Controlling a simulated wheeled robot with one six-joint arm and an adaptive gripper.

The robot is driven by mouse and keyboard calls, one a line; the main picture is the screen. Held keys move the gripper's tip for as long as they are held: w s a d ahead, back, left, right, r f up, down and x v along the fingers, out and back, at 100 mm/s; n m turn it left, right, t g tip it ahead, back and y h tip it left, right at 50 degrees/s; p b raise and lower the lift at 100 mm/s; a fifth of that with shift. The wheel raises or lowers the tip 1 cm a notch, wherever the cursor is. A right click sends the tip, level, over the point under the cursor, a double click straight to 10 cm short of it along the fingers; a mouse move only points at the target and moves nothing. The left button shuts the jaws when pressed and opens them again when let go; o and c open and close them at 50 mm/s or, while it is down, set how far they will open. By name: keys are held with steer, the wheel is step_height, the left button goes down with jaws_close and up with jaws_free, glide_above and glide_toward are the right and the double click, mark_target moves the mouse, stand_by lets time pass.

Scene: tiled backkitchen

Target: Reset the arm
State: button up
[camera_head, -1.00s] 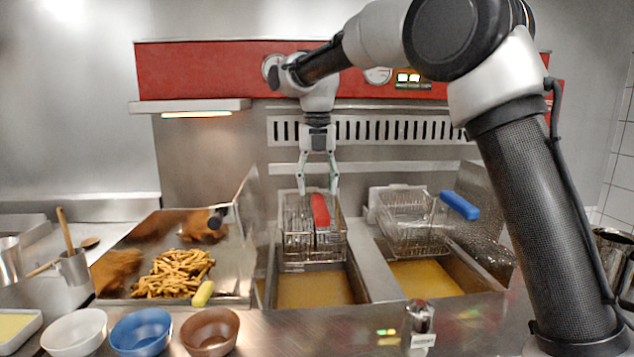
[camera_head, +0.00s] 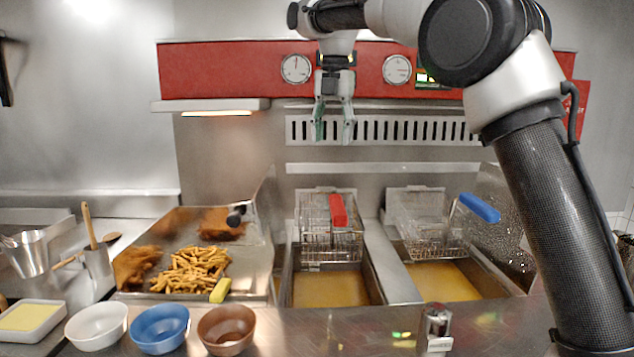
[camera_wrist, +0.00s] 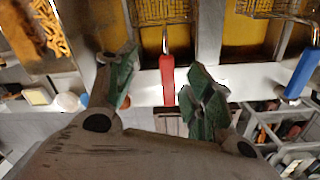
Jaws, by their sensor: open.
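My gripper (camera_head: 334,130) is open and empty in the head view, hanging fingers down in front of the slotted steel panel, well above the fryer. In the wrist view, my gripper (camera_wrist: 160,88) shows its two green-padded fingers spread apart, with the red handle (camera_wrist: 167,78) seen between them from above. In the head view the red-handled basket (camera_head: 330,240) hangs over the left oil vat, and its handle is below my fingers, apart from them. A basket with a blue handle (camera_head: 480,208) hangs over the right vat.
A steel tray holds fries (camera_head: 190,270) and browned pieces at the left. White (camera_head: 96,328), blue (camera_head: 160,330) and brown (camera_head: 226,330) bowls stand along the front. A small shaker (camera_head: 436,328) stands at the front right. The red fryer hood (camera_head: 230,70) is behind my gripper.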

step_height(320, 180, down, 6)
steer(key=m, duration=0.7)
steer(key=s+d+f+m, duration=0.4)
steer(key=s+d+m, duration=0.3)
steer(key=d+m, duration=0.3)
steer(key=s+d+f+m+t, duration=0.2)
steer(key=s+d+f+m, duration=0.1)
steer(key=s+d+m, duration=0.4)
steer(key=s+d+f+m+t, duration=0.1)
steer(key=s+d+f+m, duration=0.2)
steer(key=s+d+m, duration=0.4)
steer(key=shift+s+d+m+t, duration=0.35)
steer(key=shift+s+d, duration=2.9)
steer(key=shift+s, duration=3.1)
